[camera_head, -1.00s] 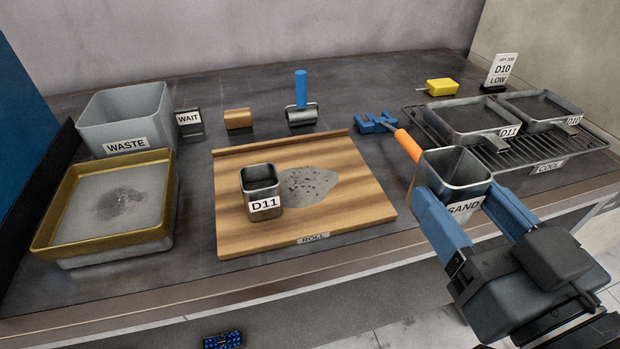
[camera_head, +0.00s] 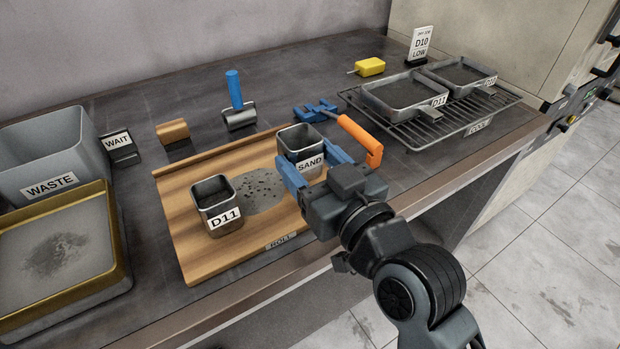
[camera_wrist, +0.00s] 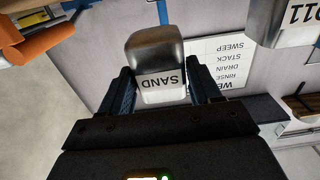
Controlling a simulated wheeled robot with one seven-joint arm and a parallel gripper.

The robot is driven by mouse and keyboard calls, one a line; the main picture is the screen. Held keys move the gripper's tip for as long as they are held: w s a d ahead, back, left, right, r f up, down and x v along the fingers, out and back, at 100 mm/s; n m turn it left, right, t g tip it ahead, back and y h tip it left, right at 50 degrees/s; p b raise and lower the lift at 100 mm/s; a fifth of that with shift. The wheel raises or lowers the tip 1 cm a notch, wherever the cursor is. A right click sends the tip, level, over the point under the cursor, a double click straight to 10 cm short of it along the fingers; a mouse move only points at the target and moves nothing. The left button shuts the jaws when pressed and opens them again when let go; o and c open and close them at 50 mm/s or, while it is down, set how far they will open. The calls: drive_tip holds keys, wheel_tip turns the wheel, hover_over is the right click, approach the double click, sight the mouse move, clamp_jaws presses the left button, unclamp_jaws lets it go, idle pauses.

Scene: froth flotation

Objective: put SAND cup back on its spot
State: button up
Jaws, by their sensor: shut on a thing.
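The SAND cup (camera_head: 298,141) is a square metal cup with a white label. My gripper (camera_head: 313,174) is shut on it, one blue finger on each side. In the head view the cup appears over the right part of the wooden ROLL board (camera_head: 190,240); its height above the board is hard to tell. In the wrist view the SAND cup (camera_wrist: 157,62) sits between the fingers (camera_wrist: 165,90), its label upside down in the picture. The D11 cup (camera_head: 217,207) stands on the board to the left, beside a grey patch of grains (camera_head: 260,190).
An orange-handled tool (camera_head: 360,138) lies close to the right of the held cup. A rack (camera_head: 465,125) with D11 and D10 pans is at right. A blue-handled roller (camera_head: 238,105), brown block (camera_head: 172,131), WASTE bin (camera_head: 45,160) and gold-rimmed tray (camera_head: 110,235) stand left and behind.

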sight(310, 181)
drive_tip(key=shift+f, duration=2)
drive_tip(key=shift+f, duration=0.1)
drive_tip(key=o, duration=1.1)
drive_tip(key=shift+r, duration=0.2)
drive_tip(key=shift+b+v, duration=1.3)
drive_tip(key=shift+v, duration=4.7)
